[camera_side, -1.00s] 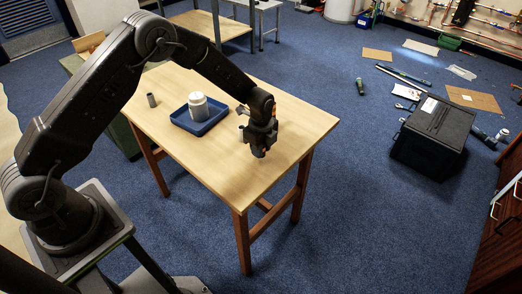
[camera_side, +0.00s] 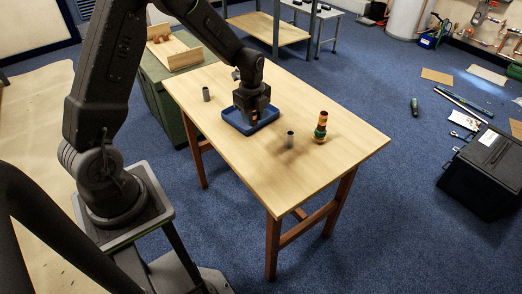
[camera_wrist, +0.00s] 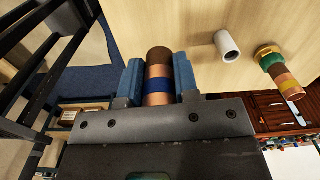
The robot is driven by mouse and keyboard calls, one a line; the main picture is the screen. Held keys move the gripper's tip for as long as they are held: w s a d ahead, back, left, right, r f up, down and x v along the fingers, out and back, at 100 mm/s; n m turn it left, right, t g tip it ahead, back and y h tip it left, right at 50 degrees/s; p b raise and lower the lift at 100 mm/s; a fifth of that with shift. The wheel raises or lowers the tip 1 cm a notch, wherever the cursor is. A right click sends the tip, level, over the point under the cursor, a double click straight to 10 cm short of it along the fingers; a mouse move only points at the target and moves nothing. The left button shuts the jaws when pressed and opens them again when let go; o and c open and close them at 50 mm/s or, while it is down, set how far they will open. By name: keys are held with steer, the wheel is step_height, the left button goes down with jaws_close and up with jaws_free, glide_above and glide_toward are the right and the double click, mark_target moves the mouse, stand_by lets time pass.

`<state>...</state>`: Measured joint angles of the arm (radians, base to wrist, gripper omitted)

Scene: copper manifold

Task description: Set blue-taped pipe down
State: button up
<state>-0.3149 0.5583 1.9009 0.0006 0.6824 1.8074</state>
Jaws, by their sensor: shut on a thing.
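The blue-taped pipe (camera_wrist: 159,70) is a short copper tube with a dark brown end and a blue band. In the wrist view it sits between the two blue fingers of my gripper (camera_wrist: 160,82), which is shut on it.
The table's front right (camera_side: 335,155) is clear.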

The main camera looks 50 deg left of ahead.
steer(key=s+a+n, duration=0.1)
steer(key=s+a, duration=0.5)
steer(key=s, duration=0.4)
glide_above(251, 160)
step_height(251, 160, down, 7)
steer(key=shift+r, duration=0.1)
steer(key=shift+f, duration=2.05)
steer(key=shift+f, duration=0.15)
steer(key=o, duration=0.9)
